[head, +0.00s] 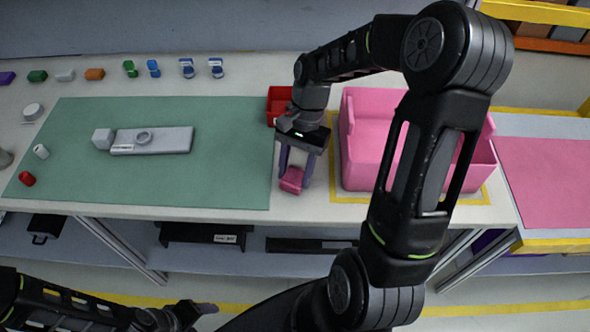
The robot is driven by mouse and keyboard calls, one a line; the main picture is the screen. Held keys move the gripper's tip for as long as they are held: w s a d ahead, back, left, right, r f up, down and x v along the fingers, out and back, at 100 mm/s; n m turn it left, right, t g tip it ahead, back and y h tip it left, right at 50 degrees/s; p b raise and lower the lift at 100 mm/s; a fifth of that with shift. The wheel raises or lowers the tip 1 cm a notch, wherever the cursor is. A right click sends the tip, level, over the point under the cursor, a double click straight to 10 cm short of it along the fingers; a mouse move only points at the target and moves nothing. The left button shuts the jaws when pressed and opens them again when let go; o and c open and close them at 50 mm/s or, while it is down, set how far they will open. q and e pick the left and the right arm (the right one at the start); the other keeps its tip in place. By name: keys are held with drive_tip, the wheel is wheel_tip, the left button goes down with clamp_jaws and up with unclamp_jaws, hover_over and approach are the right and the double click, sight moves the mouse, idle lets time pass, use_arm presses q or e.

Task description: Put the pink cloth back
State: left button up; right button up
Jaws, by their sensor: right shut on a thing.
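A small pink cloth (291,182) is held between the fingers of my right gripper (295,172), which points down at the table just left of the pink bin. The cloth is partly hidden by the fingers, and I cannot tell if it touches the table. The large pink bin (362,165) is open-topped and stands inside a yellow outline; my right arm covers part of it. My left gripper (200,310) is low in the view, in front of the table and away from the objects; its jaw opening is not clear.
A green mat (230,165) lies to the left with a grey module (165,141) on it. A red bin (279,100) stands behind my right gripper. Several small coloured parts line the back edge. A pink panel (550,180) lies at the far right.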

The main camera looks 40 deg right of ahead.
drive_tip(key=shift+f, duration=0.2)
drive_tip(key=o, duration=1.3)
drive_tip(key=v, duration=1.2)
drive_tip(key=shift+r, duration=0.2)
drive_tip(key=shift+a, duration=0.1)
